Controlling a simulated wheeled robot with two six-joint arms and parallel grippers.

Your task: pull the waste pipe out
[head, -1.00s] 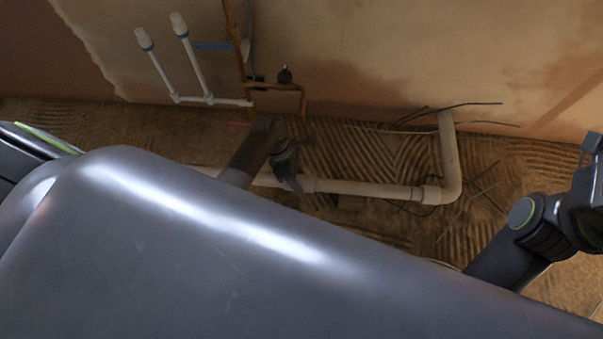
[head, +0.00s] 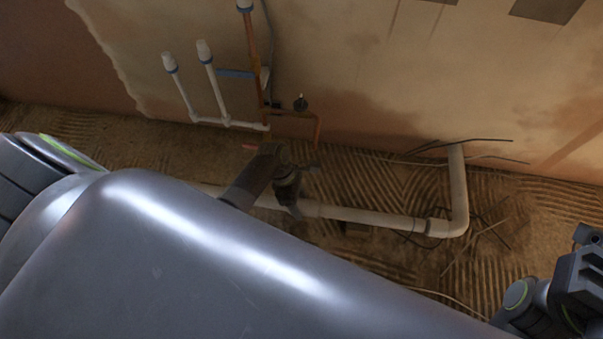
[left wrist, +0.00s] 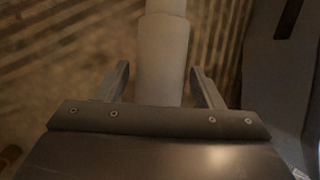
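The waste pipe (head: 365,217) is a cream-white pipe lying low across the ribbed floor. At its right end an elbow joins a length that rises toward the wall. My left gripper (head: 292,204) is over the left part of the pipe. In the left wrist view, the pipe (left wrist: 162,55) runs between the two fingers of the left gripper (left wrist: 159,68), with a narrow gap on each side. The pipe's left end is hidden behind my own arm. My right gripper (head: 582,285) is at the right edge, away from the pipe, and its fingers are unclear.
White capped pipes (head: 212,85) and copper pipes (head: 254,55) stand against the plaster wall to the left. A dark valve knob (head: 300,103) sits on the copper. Thin dark wires (head: 485,158) lie around the elbow. The floor right of the elbow looks mostly open.

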